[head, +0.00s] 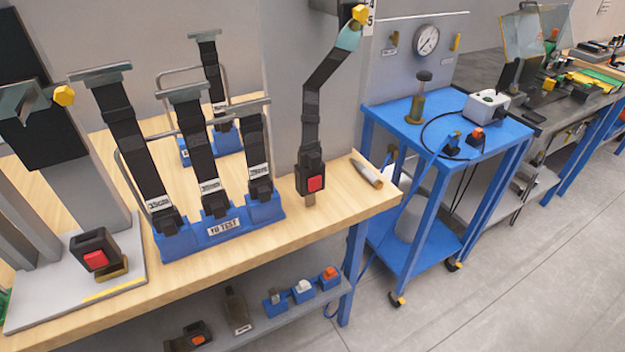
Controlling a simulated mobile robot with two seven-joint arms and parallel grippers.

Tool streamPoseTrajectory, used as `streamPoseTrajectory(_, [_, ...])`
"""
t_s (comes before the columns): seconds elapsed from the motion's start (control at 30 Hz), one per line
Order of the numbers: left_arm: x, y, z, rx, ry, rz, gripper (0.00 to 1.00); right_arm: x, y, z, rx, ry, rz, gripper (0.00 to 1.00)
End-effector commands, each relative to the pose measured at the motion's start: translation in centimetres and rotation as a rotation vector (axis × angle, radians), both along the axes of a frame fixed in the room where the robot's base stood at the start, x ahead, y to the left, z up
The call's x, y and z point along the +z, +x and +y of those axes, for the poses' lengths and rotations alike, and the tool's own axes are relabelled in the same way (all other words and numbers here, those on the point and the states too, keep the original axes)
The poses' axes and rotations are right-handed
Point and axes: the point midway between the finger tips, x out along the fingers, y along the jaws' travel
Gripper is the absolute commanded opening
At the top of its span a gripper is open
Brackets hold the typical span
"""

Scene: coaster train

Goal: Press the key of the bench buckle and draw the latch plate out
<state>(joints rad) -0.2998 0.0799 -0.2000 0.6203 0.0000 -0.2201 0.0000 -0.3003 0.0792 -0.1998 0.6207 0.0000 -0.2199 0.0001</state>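A black buckle with a red key (95,260) stands on a grey base plate (45,308) at the left of the wooden bench. A brass-coloured piece (112,273) sits at its lower right side; I cannot tell whether it belongs to a latch plate. A second black buckle with a red key (315,184) is at the lower end of a black strap (313,105) near the bench's right end. A short tan piece (309,200) shows below it. I cannot make out a latch plate clearly in either buckle. Neither of my grippers is in view.
A blue "TU TEST" stand (222,232) with several straps fills the bench middle. A tool (366,173) lies near the right corner. Below is a shelf (262,318) with small buckles. A blue cart (408,112) stands to the right. The floor (520,290) at front right is clear.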

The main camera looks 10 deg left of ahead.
Motion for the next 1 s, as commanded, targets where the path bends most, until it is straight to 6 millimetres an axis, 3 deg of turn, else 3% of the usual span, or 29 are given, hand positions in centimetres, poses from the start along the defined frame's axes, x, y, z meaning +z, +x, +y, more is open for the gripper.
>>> streamPoseTrajectory(0.43, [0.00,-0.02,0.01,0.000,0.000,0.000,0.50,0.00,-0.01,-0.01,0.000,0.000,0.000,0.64])
streamPoseTrajectory(0.87, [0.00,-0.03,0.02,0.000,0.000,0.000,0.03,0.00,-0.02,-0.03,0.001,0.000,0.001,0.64])
streamPoseTrajectory(1.0, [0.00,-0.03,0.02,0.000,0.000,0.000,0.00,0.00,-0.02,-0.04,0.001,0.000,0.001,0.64])
